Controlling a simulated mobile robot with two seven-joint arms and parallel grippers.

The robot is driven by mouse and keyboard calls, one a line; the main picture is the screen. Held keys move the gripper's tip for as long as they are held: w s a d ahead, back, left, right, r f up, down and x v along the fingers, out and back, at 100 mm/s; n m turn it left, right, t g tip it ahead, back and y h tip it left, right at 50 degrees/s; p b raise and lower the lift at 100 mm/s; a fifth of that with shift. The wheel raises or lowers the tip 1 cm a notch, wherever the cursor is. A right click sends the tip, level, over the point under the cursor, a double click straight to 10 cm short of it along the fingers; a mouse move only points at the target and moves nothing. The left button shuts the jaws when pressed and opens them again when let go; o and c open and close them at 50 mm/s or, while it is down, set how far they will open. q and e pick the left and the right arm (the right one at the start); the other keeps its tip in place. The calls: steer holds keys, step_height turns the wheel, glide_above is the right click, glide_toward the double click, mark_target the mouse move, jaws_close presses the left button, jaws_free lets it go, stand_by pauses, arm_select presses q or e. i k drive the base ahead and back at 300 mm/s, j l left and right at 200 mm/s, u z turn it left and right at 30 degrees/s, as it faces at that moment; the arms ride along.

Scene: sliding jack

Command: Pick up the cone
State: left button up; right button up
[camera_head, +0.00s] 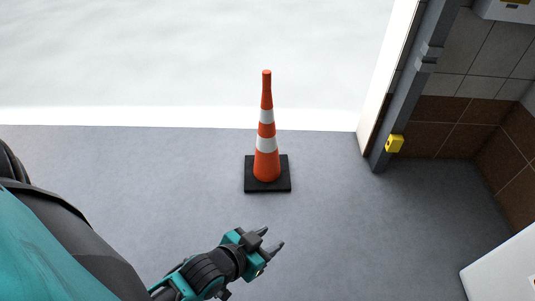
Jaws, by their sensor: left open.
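An orange cone (266,130) with two white bands stands upright on a black square base (268,187) on the grey floor, near the middle of the head view. My left gripper (274,238) is open and empty. In the picture it sits below the cone's base, apart from it, with its fingers pointing up and to the right. My right gripper does not show.
A grey door post (410,85) with a yellow box (394,144) stands to the right of the cone, beside a tiled wall (446,124). A white object (505,270) is at the lower right. The grey floor around the cone is clear.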

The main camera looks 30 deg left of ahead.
mark_target(266, 171)
steer(key=u, duration=0.25)
steer(key=i+j+u, duration=0.2)
steer(key=u, duration=0.15)
steer(key=i+j+u, duration=0.15)
steer(key=i+u, duration=0.55)
steer(key=k+j, duration=0.05)
steer(key=k, duration=0.05)
